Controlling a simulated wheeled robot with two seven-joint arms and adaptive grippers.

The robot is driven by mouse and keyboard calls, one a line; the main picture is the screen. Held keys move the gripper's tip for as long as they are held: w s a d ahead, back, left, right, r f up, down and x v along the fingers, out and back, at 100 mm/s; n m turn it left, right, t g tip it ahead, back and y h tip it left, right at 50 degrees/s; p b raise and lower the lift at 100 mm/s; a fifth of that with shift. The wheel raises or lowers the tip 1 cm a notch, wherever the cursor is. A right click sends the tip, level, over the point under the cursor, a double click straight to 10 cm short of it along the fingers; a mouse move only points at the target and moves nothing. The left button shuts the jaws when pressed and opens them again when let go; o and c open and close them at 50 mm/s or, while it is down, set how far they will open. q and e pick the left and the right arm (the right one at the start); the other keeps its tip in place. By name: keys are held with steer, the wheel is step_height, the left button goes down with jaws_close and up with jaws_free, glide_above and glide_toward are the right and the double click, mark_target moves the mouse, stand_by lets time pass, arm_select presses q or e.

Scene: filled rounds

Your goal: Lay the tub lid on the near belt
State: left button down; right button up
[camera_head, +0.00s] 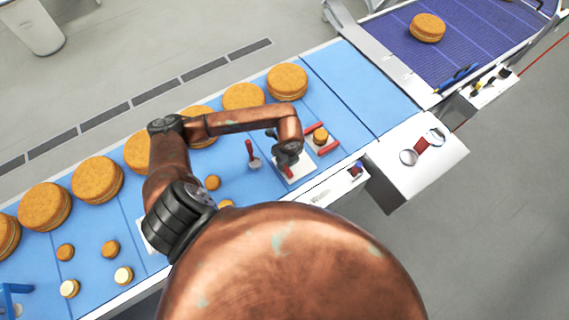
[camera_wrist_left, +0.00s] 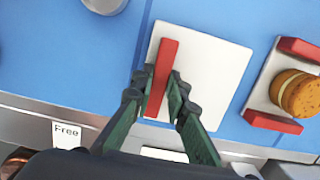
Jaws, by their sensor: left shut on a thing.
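The tub lid (camera_head: 303,171) is a white square plate with a red bar handle on top. In the wrist view the lid (camera_wrist_left: 215,65) appears flat over the blue near belt (camera_head: 233,180), close to its front edge. My left gripper (camera_head: 288,160) is shut on the red handle, and its fingers (camera_wrist_left: 162,95) stand on both sides of the bar. I cannot tell whether the lid touches the belt or hangs just above it. My right gripper is not in view.
A small white tray (camera_wrist_left: 262,92) with red side bars and a small filled round (camera_head: 320,136) sits just right of the lid. A red-handled piece (camera_head: 250,150) stands to the left. Large rounds (camera_head: 287,82) line the far side. A purple belt (camera_head: 470,50) lies beyond.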

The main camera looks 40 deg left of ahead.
arm_select(q)
steer(key=shift+f, duration=0.2)
steer(key=c, duration=1.9)
jaws_free()
steer(key=shift+r, duration=0.1)
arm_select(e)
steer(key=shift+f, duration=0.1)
arm_select(q)
steer(key=shift+r, duration=0.15)
step_height(320, 180, up, 12)
steer(key=d+b, duration=0.1)
steer(key=b, duration=0.1)
steer(key=shift+s+d, duration=0.15)
steer(key=shift+s, duration=0.1)
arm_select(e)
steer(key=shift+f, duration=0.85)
